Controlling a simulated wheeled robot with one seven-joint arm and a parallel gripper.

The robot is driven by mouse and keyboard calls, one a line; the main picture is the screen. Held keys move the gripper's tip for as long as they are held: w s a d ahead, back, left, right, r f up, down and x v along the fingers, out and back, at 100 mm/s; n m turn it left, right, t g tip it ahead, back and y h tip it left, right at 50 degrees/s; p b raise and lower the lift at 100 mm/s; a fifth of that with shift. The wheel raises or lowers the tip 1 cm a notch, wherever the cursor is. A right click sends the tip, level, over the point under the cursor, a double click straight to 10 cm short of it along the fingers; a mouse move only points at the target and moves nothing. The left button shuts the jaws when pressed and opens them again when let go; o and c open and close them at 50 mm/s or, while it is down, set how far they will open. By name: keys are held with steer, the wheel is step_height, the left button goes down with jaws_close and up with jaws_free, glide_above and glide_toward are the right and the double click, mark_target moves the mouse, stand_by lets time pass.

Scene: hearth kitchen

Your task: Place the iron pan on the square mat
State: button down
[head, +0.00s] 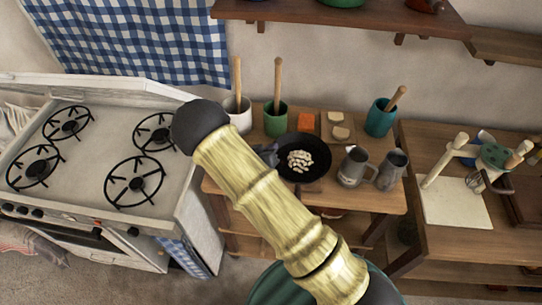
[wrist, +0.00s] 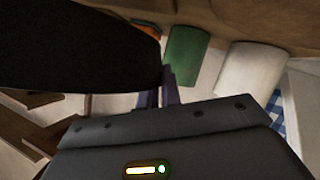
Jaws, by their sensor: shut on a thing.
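The iron pan (head: 318,169) is round and black, with several white pieces lying in it. It is over the middle of the small wooden table. My gripper (head: 266,153) is at the pan's left side, partly hidden behind my arm, and is shut on it. In the wrist view the pan (wrist: 75,55) is a large dark shape at upper left, beside my gripper's fingers (wrist: 163,88). I cannot tell whether the pan touches the table. A pale square mat (head: 455,204) lies flat on the right-hand wooden counter, with a utensil holder at its upper edge.
Two metal jugs (head: 354,166) (head: 391,169) stand right of the pan. A green cup (head: 276,120), a white cup (head: 238,115), an orange block (head: 306,122) and a teal cup (head: 380,118) stand behind it. The utensil holder (head: 493,157) is near the mat. A stove (head: 95,150) is left.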

steer(key=shift+f+p, duration=0.55)
steer(key=shift+f, duration=1.5)
steer(key=c, duration=1.6)
jaws_free()
steer(key=b+v, duration=0.2)
steer(key=v, duration=1)
steer(key=shift+s+b, duration=0.1)
steer(key=shift+b, duration=0.25)
